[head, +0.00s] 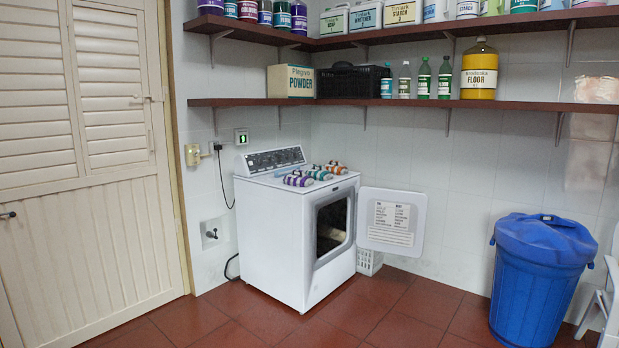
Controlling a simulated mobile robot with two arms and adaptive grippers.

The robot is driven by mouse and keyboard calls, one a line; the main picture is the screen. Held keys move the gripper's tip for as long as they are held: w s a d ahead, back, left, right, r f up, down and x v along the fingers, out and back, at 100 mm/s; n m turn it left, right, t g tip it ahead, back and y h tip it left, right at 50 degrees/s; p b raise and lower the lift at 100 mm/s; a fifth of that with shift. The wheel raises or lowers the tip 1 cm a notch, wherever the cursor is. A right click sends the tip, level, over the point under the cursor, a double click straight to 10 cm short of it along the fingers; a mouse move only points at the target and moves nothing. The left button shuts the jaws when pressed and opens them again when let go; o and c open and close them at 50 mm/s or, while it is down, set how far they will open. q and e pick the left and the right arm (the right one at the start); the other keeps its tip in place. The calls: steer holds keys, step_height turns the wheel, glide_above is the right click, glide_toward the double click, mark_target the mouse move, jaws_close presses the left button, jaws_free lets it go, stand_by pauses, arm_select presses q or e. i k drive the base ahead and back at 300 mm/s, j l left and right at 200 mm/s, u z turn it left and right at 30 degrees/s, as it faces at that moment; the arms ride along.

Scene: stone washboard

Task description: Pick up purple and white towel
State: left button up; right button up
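The purple and white towel (298,180) is rolled up with stripes. It lies on top of the white dryer (262,240), nearest the front left of the group. A teal or green and white rolled towel (318,174) and an orange or red and white rolled towel (335,168) lie behind it in a row towards the right. Neither of my grippers shows in the head view.
The dryer's door (392,222) stands open to the right, with a small white basket (369,262) beyond it. A blue lidded bin (540,280) stands at the right. Wall shelves (420,102) hold bottles and boxes. The red tiled floor (390,315) in front is clear.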

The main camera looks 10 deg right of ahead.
mark_target(298, 178)
steer(key=z, duration=0.3)
steer(key=i, duration=2.6)
